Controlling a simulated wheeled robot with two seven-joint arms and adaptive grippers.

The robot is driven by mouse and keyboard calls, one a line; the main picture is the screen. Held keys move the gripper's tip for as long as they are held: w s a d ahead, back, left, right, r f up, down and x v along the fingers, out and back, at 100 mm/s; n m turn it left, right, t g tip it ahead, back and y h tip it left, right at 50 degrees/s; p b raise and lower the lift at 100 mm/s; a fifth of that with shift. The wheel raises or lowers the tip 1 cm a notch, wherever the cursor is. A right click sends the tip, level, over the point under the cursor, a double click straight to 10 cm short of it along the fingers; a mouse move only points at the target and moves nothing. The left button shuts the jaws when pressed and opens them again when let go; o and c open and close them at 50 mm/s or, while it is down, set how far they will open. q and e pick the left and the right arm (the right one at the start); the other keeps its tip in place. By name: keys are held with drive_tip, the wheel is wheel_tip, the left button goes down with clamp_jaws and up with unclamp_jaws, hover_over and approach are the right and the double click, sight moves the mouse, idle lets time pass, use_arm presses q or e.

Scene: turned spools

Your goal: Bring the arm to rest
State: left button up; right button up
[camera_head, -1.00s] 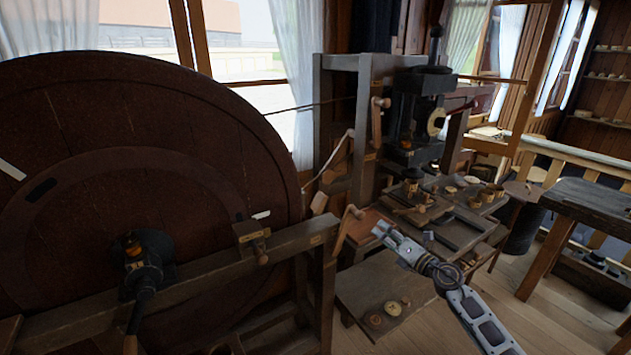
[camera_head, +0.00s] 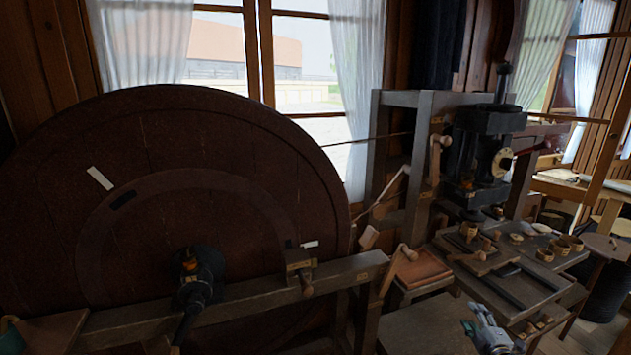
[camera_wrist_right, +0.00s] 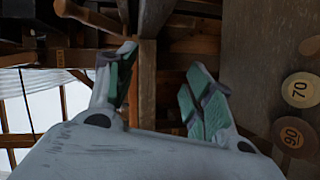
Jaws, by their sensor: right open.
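My right gripper (camera_head: 478,322) shows at the lower right of the head view, in front of the workbench with the small turned pieces. In the right wrist view its two fingers (camera_wrist_right: 162,88) stand apart with green pads and nothing between them. Most of the right arm is below the head view's edge. My left gripper is not in view.
A large dark wooden wheel (camera_head: 130,240) fills the left, with a wooden beam (camera_head: 240,303) across its front. A black machine (camera_head: 485,150) stands behind the bench (camera_head: 530,290). Round numbered discs (camera_wrist_right: 298,90) lie close to the gripper in the right wrist view.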

drive_tip(key=s+d+f+m+g+h, duration=0.1)
drive_tip(key=s+d+f+m+g, duration=0.2)
drive_tip(key=f, duration=0.6)
drive_tip(key=s+f+m+g+h, duration=0.1)
drive_tip(key=s+f+m, duration=0.3)
drive_tip(key=f, duration=0.5)
drive_tip(key=s+a+f+m+g+y, duration=0.1)
drive_tip(key=s+a+f+m+g, duration=0.2)
drive_tip(key=s+f, duration=0.9)
drive_tip(key=s+a+f+m+g, duration=0.1)
drive_tip(key=s+a+f+g, duration=0.3)
drive_tip(key=s+f, duration=0.85)
drive_tip(key=s+a+f+g+y, duration=0.1)
drive_tip(key=s+a+f, duration=0.2)
drive_tip(key=s+a, duration=0.4)
drive_tip(key=s+a+f+g, duration=0.1)
drive_tip(key=s+a+f, duration=0.2)
drive_tip(key=s+a, duration=0.3)
drive_tip(key=s+a+f+m+g+y, duration=0.1)
drive_tip(key=s+a+f, duration=0.3)
drive_tip(key=s, duration=1)
drive_tip(key=a+g, duration=0.1)
drive_tip(key=a, duration=0.2)
drive_tip(key=shift+s+a+y, duration=0.25)
drive_tip(key=shift+a+y, duration=0.05)
drive_tip(key=shift+s, duration=0.1)
